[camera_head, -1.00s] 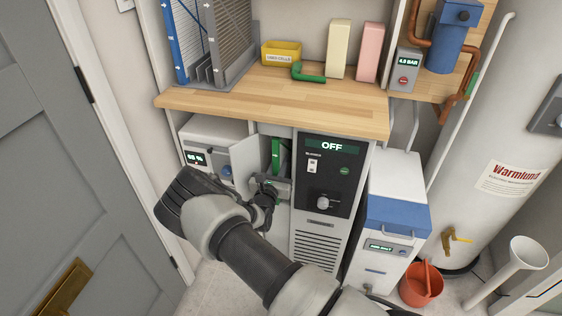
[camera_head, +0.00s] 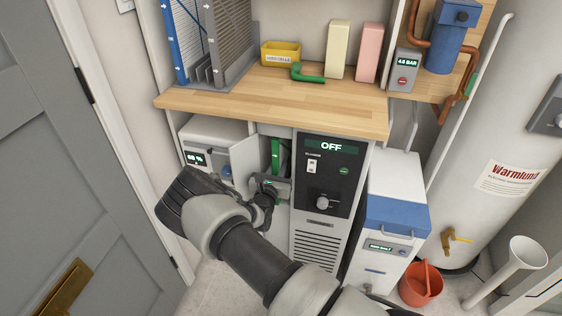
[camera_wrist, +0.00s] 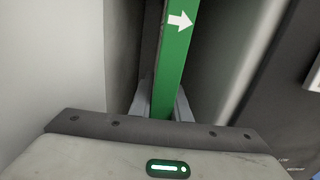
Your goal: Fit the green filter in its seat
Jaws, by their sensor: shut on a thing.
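The green filter (camera_head: 276,152) stands upright in the open compartment of the cabinet, left of the OFF panel. In the wrist view its green edge (camera_wrist: 176,60) runs up the middle and carries a white arrow pointing right. My gripper (camera_head: 268,184) is at the compartment's mouth. In the wrist view its fingers (camera_wrist: 160,105) are shut on the filter's lower part, one on each side. The filter stands between two grey walls; the seat itself is hidden behind the filter and gripper.
A white compartment door (camera_head: 245,162) stands open just left of my gripper. The OFF control panel (camera_head: 328,175) is close on the right.

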